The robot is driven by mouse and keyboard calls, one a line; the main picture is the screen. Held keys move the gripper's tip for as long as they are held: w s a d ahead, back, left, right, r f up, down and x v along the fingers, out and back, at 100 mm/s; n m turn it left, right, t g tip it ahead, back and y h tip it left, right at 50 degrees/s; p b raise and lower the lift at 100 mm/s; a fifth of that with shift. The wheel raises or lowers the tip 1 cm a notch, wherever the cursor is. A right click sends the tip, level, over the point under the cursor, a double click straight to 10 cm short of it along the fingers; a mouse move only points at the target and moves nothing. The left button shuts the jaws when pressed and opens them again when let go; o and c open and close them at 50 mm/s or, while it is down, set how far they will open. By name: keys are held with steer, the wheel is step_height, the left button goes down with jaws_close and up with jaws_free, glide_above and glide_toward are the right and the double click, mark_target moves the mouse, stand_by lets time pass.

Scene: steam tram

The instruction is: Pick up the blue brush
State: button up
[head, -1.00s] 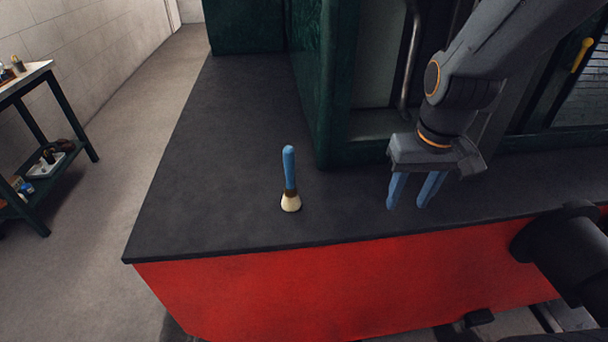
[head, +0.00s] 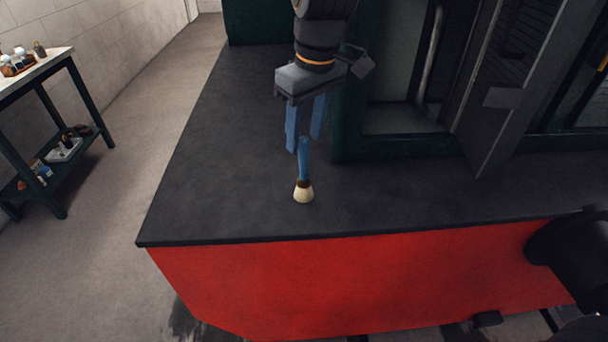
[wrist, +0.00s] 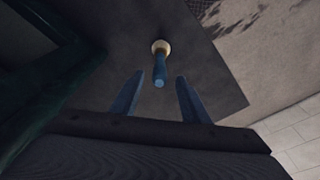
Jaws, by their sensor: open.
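The blue brush (head: 304,158) stands upright on the dark deck, bristles down, with its pale bristle head (head: 303,192) on the surface. In the wrist view the brush handle (wrist: 160,72) points toward the camera, in line with the gap between my two blue fingers (wrist: 157,88). There the handle lies just beyond the fingertips, not clasped. I cannot tell from these views whether a finger touches it.
The dark deck (head: 220,190) is clear around the brush, ending in an edge above the red side (head: 330,285). A green cab wall (head: 345,130) rises close to the right and behind. A bench (head: 40,78) with small items stands on the floor at the left.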

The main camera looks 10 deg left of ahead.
mark_target(304, 169)
steer(key=shift+w+a+f+p, duration=0.15)
steer(key=shift+f+p, duration=0.35)
steer(key=shift+f, duration=1.4)
jaws_close()
steer(key=shift+r, duration=0.15)
